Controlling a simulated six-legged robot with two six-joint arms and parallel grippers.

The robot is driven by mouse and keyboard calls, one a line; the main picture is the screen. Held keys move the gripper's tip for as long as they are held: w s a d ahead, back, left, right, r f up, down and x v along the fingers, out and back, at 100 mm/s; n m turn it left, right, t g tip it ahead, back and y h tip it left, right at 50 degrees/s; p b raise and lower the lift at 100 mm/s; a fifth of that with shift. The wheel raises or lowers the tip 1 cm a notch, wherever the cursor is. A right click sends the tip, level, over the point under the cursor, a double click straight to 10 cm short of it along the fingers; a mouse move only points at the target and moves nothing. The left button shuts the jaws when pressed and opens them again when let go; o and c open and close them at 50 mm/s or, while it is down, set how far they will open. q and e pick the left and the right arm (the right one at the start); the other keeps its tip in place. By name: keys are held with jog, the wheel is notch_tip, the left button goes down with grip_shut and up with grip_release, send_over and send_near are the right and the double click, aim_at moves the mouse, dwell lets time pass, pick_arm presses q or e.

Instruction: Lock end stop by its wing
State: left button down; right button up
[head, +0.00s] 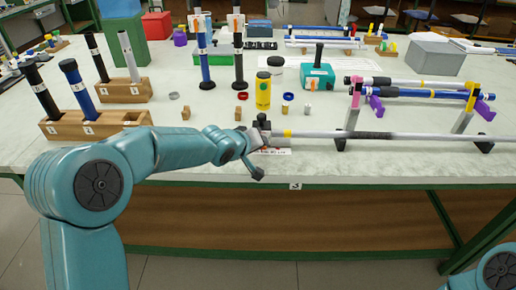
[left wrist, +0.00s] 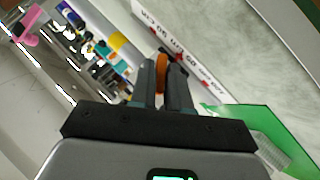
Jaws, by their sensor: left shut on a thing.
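My left gripper (head: 262,133) is at the front edge of the bench, by the left end of a long grey rod (head: 375,136) with a yellow band. In the left wrist view its two dark fingers (left wrist: 163,82) are closed on a small orange-brown piece (left wrist: 161,74), which looks like the end stop's wing. A small black block (head: 263,121) shows just behind the gripper in the head view. The rest of the end stop is mostly hidden by the fingers, and I cannot tell its turn. My right gripper is not in view.
The grey rod rests on black supports (head: 340,139) along the front edge. A rack (head: 352,104) with blue and grey rods stands behind it. A yellow bottle (head: 263,92) and small parts stand behind the gripper. Wooden holders (head: 95,122) with upright rods stand left.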

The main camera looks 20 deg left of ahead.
pick_arm(q)
jog(key=y+b, duration=0.1)
jog(key=b, duration=0.2)
jog(key=m+y+b, duration=0.1)
jog(key=b, duration=0.2)
jog(key=shift+w+d+f+g, duration=0.1)
jog(key=shift+d+f+g, duration=0.2)
jog(key=shift+f, duration=0.05)
jog(key=shift+r+m+g+y+b, duration=0.35)
jog(key=shift+m+y+b, duration=0.15)
jog(key=shift+b, duration=0.1)
jog(key=shift+r+m+g+y, duration=0.1)
jog(key=shift+m+g+y, duration=0.4)
jog(key=shift+y, duration=0.6)
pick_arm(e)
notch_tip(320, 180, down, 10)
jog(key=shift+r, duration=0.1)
pick_arm(q)
jog(key=c, duration=1.2)
grip_release()
jog(key=p+v, duration=0.1)
jog(key=v, duration=1.5)
jog(key=shift+s+d, duration=0.2)
jog(key=shift+s, duration=0.1)
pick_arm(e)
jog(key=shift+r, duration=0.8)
